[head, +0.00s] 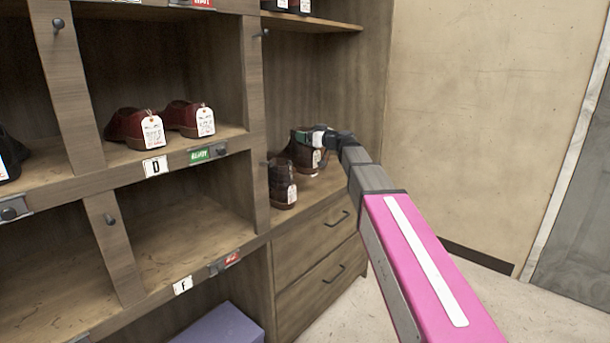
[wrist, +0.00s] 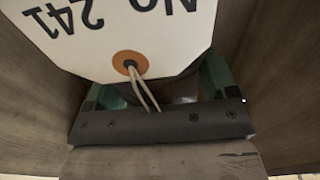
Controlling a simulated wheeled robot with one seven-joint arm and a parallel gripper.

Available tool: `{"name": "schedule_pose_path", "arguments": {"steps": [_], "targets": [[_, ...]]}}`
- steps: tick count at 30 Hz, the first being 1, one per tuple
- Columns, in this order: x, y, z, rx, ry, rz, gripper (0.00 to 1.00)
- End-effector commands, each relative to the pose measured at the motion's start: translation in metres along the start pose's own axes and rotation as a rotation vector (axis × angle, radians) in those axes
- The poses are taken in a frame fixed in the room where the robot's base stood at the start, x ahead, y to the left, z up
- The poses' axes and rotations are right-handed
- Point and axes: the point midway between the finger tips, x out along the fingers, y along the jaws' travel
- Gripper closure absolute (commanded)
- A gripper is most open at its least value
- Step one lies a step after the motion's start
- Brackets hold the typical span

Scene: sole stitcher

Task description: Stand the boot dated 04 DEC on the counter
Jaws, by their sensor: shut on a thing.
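Two brown boots with white tags are in the right bay above the drawers. My gripper (head: 318,138) is at the top of the rear boot (head: 300,158) and shut on it. The front boot (head: 281,180) stands upright beside it, nearer the bay's front edge. In the wrist view a large white tag (wrist: 130,30) hangs upside down on string and reads "No 241". It hides most of the held boot between the green fingers of my gripper (wrist: 165,90). No date is legible on either tag. I cannot tell whether the held boot touches the surface under it.
A dark red pair of tagged shoes (head: 165,123) sits in cubby D with a green label (head: 199,156). Cubby F (head: 195,235) below is empty. Drawers (head: 320,260) with dark handles are under the right bay. A wooden divider (head: 256,130) stands left of the boots; a shelf (head: 312,22) is above.

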Motion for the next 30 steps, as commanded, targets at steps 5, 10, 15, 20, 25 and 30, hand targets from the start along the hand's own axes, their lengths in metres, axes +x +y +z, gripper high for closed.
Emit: {"name": "schedule_pose_path", "arguments": {"steps": [5, 10, 15, 20, 25, 30], "targets": [[-0.001, -0.001, 0.028, 0.003, 0.000, 0.000, 0.88], [-0.001, -0.002, 0.050, 0.002, 0.000, 0.000, 0.88], [-0.001, -0.002, 0.059, 0.001, 0.000, 0.000, 0.88], [-0.001, -0.002, 0.071, 0.003, 0.000, 0.000, 0.88], [-0.001, -0.003, 0.091, 0.002, 0.000, 0.000, 0.88], [-0.001, -0.003, 0.095, 0.001, 0.001, 0.000, 0.88]]}}
